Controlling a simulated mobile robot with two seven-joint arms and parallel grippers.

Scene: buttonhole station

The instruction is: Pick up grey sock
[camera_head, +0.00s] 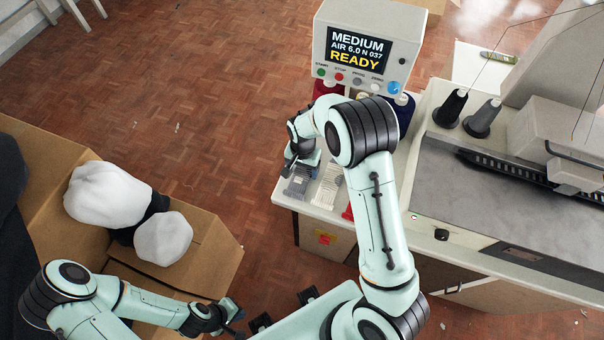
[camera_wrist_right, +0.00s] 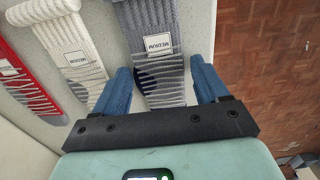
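The grey sock (camera_wrist_right: 156,45) lies flat on the pale table top in the right wrist view, with a white "MEDIUM" label on it. It also shows in the head view (camera_head: 298,184), partly hidden by my right gripper (camera_head: 301,166). In the right wrist view my right gripper (camera_wrist_right: 160,66) is open, its blue fingers one on each side of the sock's near end. I cannot tell whether they touch it. My left gripper (camera_head: 234,318) is empty at the bottom of the head view, away from the socks; its opening is unclear.
A white sock (camera_wrist_right: 72,48) and a red sock (camera_wrist_right: 25,84) lie left of the grey one. The table edge is close on its right. A display box (camera_head: 362,52) reads "MEDIUM" and "READY" behind. A cardboard box (camera_head: 60,225) with white bundles stands at left.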

